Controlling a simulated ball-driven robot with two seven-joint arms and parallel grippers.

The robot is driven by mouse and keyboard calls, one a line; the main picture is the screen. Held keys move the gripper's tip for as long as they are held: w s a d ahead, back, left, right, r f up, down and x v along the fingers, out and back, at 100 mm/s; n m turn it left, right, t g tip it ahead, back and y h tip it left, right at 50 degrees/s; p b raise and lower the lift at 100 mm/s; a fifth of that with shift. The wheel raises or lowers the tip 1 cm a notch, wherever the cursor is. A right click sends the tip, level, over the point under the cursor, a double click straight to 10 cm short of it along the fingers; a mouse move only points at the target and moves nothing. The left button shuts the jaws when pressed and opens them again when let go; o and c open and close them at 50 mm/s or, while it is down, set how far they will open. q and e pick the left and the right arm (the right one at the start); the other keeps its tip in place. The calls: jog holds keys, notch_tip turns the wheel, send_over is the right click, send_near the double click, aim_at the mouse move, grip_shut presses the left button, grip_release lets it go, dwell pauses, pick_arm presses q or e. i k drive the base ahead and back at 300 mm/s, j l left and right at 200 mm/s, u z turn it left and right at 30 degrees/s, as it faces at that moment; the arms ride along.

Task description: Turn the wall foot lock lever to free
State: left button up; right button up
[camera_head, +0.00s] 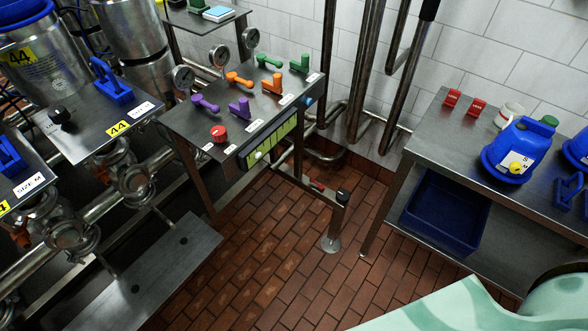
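A small red lever (317,186) sits low beside the table leg, on a metal bar that runs to a short post (336,220) with a black cap and a round floor plate. It looks like the foot lock lever, but it is too small to tell which way it is set. Neither of my grippers is in view.
A steel panel table (190,124) with coloured handles and gauges stands behind and left of the lever. A steel bench (440,130) with a blue jug (520,145) and a blue bin (445,210) is on the right. The brick-tile floor (270,260) in front is clear.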

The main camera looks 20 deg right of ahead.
aim_at(321, 186)
jog(key=z, duration=0.4)
jog(key=i+l+z, duration=0.1)
jog(key=z, duration=0.7)
jog(key=i+l+z, duration=0.1)
jog(key=z, duration=0.3)
jog(key=i+z, duration=0.1)
jog(key=i+l, duration=0.05)
jog(key=i, duration=0.05)
